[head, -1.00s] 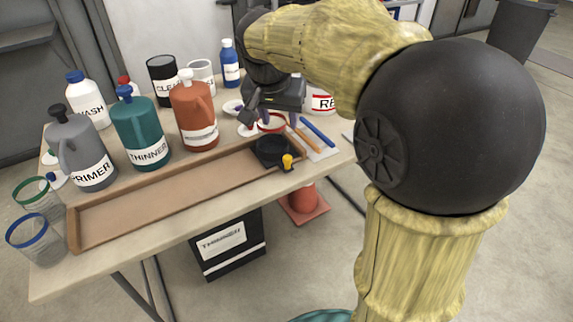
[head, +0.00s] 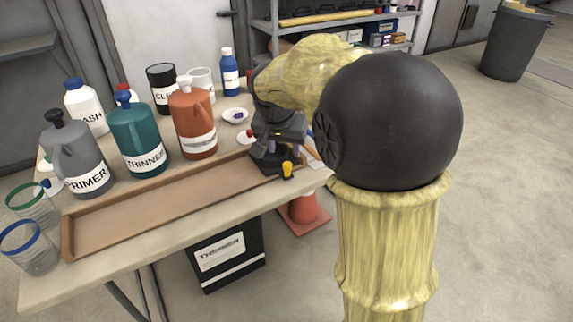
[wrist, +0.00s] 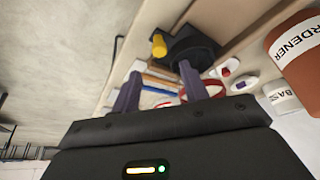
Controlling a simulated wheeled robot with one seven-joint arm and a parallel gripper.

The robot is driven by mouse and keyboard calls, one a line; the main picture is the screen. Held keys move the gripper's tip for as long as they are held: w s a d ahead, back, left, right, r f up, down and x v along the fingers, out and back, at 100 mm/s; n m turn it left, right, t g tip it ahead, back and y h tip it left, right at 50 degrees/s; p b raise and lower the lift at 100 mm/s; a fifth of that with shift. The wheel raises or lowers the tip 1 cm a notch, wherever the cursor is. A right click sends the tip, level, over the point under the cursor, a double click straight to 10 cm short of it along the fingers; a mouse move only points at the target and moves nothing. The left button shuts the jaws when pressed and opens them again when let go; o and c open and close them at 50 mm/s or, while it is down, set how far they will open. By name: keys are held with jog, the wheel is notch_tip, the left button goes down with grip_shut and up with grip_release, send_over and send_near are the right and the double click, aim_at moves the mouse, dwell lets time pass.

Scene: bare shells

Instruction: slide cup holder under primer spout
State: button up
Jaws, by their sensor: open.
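The cup holder (head: 263,164) is a black piece with a yellow knob (head: 287,169), at the right end of a long wooden tray. No cup is visible in it, though my gripper hides part of it. In the wrist view the holder (wrist: 196,46) lies just beyond my fingertips. My gripper (head: 280,148) is open, its two purple fingers close over or beside the holder; I cannot tell whether they touch it. The fingers (wrist: 160,72) also show apart and empty in the wrist view. The grey primer jug (head: 78,160) stands behind the tray's left end, with a dark top.
The wooden tray (head: 150,212) is clear left of the holder. Behind it stand a teal thinner jug (head: 137,140) and an orange jug (head: 195,125). Two clear cups with green (head: 30,205) and blue (head: 30,250) rims stand left. An orange cone (head: 303,210) is on the floor.

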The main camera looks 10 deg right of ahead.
aim_at(287, 164)
jog(key=b+x, duration=0.1)
jog(key=x, duration=0.6)
jog(key=shift+f+b, duration=0.25)
jog(key=shift+b, duration=0.05)
grip_shut()
